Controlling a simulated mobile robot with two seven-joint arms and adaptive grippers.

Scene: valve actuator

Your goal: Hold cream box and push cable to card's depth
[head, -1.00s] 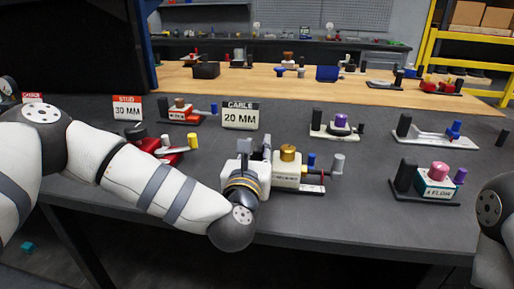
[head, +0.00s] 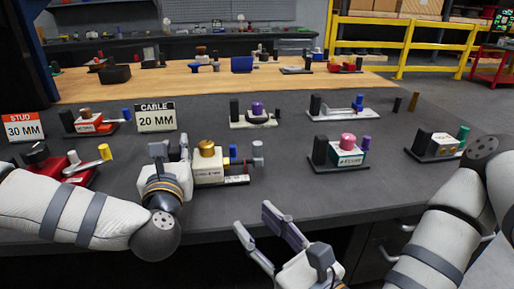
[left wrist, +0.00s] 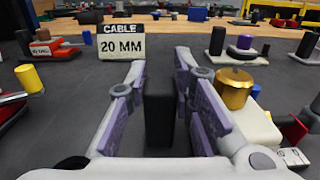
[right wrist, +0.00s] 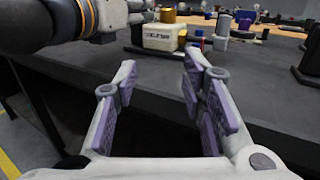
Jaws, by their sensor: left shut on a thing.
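The cream box (head: 209,169) sits near the table's front edge with a gold knob (head: 206,148) on top. A blue post (head: 233,153) and a grey cylinder (head: 257,153) stand at its right; which part is the cable is unclear. My left gripper (left wrist: 160,62) is shut on the black block (left wrist: 159,112) at the box's left end. The card (head: 156,117) reading "CABLE 20 MM" stands behind it. My right gripper (head: 252,218) is open and empty, in front of the table edge and below the box. The right wrist view shows the box (right wrist: 160,37) beyond its fingers.
A red fixture (head: 70,168) is to the left, near the "STUD 30 MM" card (head: 25,127). A teal-and-white fixture with a pink knob (head: 348,142) stands to the right. Bare table lies between it and the cream box.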

